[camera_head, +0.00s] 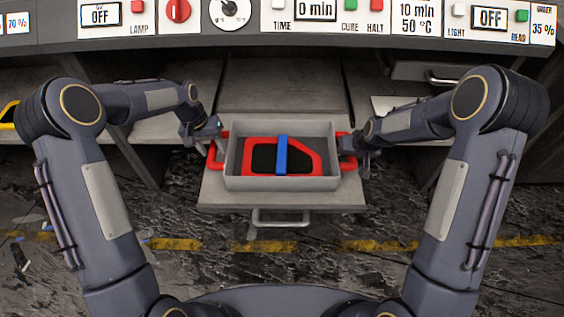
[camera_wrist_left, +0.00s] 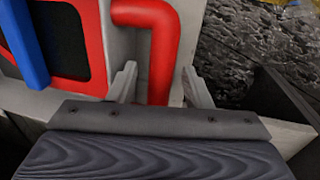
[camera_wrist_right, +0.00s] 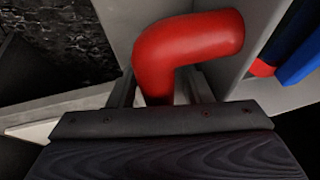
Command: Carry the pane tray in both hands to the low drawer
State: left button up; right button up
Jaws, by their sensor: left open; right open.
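The grey pane tray (camera_head: 232,170) is at the middle of the head view, over the pulled-out low drawer (camera_head: 215,192), and appears to rest on it. Inside lies a dark pane with a red frame (camera_head: 325,160) and a blue bar (camera_head: 282,155) across it. The tray has a red handle on each side. My left gripper (camera_head: 212,131) is open, its fingers on either side of the left handle (camera_wrist_left: 160,45). My right gripper (camera_head: 352,152) is open, its fingers on either side of the right handle (camera_wrist_right: 175,55). Finger contact cannot be told.
A control panel (camera_head: 340,18) with buttons and displays spans the top. Another drawer (camera_head: 420,72) with a metal handle is at the back right. A yellow-edged item (camera_head: 8,115) lies on the left shelf. The dark floor (camera_head: 300,275) has a worn yellow line.

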jog(key=shift+r, duration=0.25)
pick_arm(q)
notch_tip(320, 180, up, 10)
jog(key=a, duration=0.2)
pick_arm(e)
jog(key=v, duration=1.1)
jog(key=shift+s+r, duration=0.15)
jog(key=shift+r, duration=0.05)
pick_arm(q)
jog(key=shift+r, duration=0.1)
